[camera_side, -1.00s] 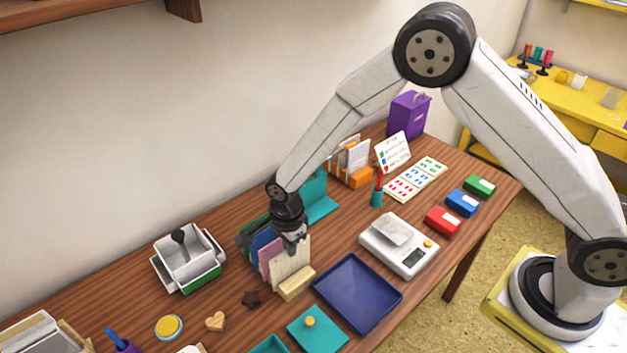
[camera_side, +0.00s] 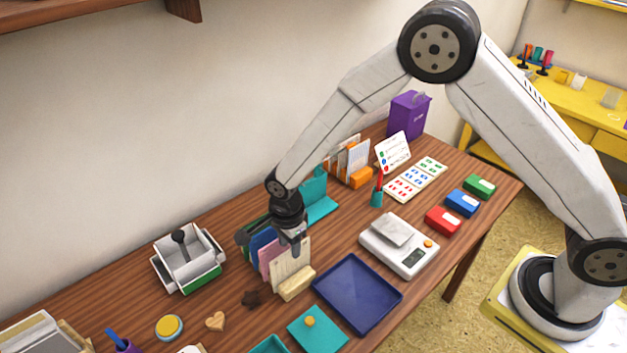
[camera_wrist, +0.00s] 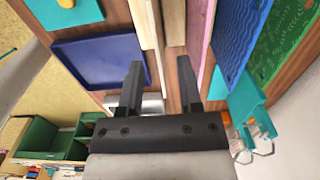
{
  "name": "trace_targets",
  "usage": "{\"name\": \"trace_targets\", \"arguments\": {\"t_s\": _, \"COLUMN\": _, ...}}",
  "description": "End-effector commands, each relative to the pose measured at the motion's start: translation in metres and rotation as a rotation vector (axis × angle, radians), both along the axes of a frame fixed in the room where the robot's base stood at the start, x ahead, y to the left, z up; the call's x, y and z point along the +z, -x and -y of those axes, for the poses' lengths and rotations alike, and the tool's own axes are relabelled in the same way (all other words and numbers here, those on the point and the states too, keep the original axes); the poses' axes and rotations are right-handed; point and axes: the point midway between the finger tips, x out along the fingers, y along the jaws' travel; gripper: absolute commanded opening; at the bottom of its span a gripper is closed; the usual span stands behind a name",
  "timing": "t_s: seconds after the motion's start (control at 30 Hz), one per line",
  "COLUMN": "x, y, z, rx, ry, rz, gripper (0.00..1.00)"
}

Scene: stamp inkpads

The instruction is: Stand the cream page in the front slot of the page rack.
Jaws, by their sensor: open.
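The cream page (camera_side: 289,267) stands upright in the front slot of the light wooden page rack (camera_side: 298,284), behind its front block. The pink page (camera_side: 268,256) stands behind it, then a blue page (camera_side: 257,239) and a green one. My gripper (camera_side: 297,249) is open at the top edge of the cream page, pointing down. In the wrist view my open gripper (camera_wrist: 158,66) has the cream page (camera_wrist: 174,22) lying between the lines of its fingers, without visible grip. The pink page (camera_wrist: 196,25) is just outside the right finger. The page's lower edge is hidden.
A navy tray (camera_side: 357,293) lies right of the rack, and a scale (camera_side: 400,243) stands beyond it. A white-and-green box (camera_side: 187,262) stands to the left.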

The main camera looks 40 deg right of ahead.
Motion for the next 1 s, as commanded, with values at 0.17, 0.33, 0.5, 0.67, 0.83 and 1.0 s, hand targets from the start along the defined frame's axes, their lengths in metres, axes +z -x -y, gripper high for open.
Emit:
{"name": "trace_targets", "arguments": {"t_s": 0.17, "x": 0.020, "y": 0.000, "z": 0.000, "rx": 0.000, "ry": -0.001, "rz": 0.003, "gripper": 0.45}}
{"name": "trace_targets", "arguments": {"t_s": 0.33, "x": 0.041, "y": 0.000, "z": 0.000, "rx": 0.000, "ry": -0.001, "rz": 0.002, "gripper": 0.45}}
{"name": "trace_targets", "arguments": {"t_s": 0.5, "x": 0.058, "y": 0.000, "z": 0.000, "rx": 0.000, "ry": 0.000, "rz": 0.001, "gripper": 0.45}}
{"name": "trace_targets", "arguments": {"t_s": 0.67, "x": 0.064, "y": 0.000, "z": 0.000, "rx": 0.000, "ry": 0.000, "rz": 0.000, "gripper": 0.45}}
{"name": "trace_targets", "arguments": {"t_s": 0.83, "x": 0.066, "y": 0.000, "z": 0.000, "rx": 0.000, "ry": 0.000, "rz": -0.001, "gripper": 0.45}}
{"name": "trace_targets", "arguments": {"t_s": 1.0, "x": 0.065, "y": 0.000, "z": 0.000, "rx": 0.000, "ry": 0.000, "rz": -0.001, "gripper": 0.45}}
